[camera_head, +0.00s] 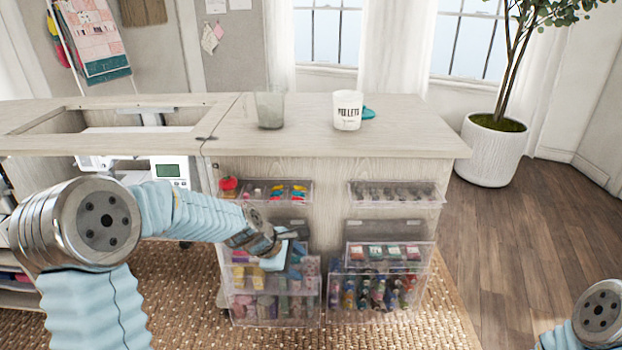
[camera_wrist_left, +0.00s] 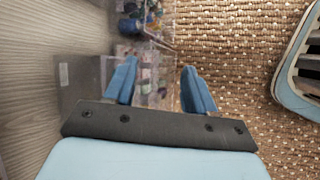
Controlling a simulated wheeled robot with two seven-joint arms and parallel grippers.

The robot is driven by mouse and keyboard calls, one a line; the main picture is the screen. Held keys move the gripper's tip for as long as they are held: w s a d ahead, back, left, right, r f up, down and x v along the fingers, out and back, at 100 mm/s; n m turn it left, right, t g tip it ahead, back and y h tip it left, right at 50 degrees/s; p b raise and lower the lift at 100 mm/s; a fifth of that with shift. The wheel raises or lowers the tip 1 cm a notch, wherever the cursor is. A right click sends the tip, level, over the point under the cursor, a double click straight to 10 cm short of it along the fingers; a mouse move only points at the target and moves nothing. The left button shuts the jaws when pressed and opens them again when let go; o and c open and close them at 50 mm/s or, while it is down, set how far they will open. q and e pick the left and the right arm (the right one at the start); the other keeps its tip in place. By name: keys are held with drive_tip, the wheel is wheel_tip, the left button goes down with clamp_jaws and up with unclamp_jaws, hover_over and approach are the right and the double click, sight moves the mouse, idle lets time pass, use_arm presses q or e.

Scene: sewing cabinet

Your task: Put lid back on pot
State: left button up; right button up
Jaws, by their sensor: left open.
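A white pot (camera_head: 347,110) with dark lettering stands upright on the cabinet top. A teal disc (camera_head: 368,112), which looks like the lid, lies on the top just behind and to the right of the pot, partly hidden by it. My left gripper (camera_head: 300,233) is in front of the cabinet, below the tabletop and near the clear bins, well apart from the pot and lid. In the left wrist view its two blue fingers (camera_wrist_left: 160,75) are spread with nothing between them. My right gripper is out of view; part of my right arm shows at the lower right.
A grey glass (camera_head: 270,109) stands left of the pot on the wooden cabinet top (camera_head: 420,145). Clear bins of sewing supplies (camera_head: 375,292) stick out from the cabinet front. A sewing machine opening is at left. A potted plant (camera_head: 491,150) stands right.

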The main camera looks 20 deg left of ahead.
use_arm(q)
drive_tip(key=s+d+f+m+g, duration=0.2)
drive_tip(key=s+d+f+m, duration=0.3)
drive_tip(key=s+f+m, duration=0.3)
drive_tip(key=s+d+f+m+g+p, duration=0.1)
drive_tip(key=s+d+f+m, duration=0.3)
drive_tip(key=s+f+m, duration=0.5)
drive_tip(key=s+f+g, duration=0.1)
drive_tip(key=s+f, duration=0.5)
drive_tip(key=f, duration=0.2)
drive_tip(key=shift+s+d+f+g, duration=0.15)
drive_tip(key=shift+d+g, duration=0.15)
drive_tip(key=shift+d, duration=0.1)
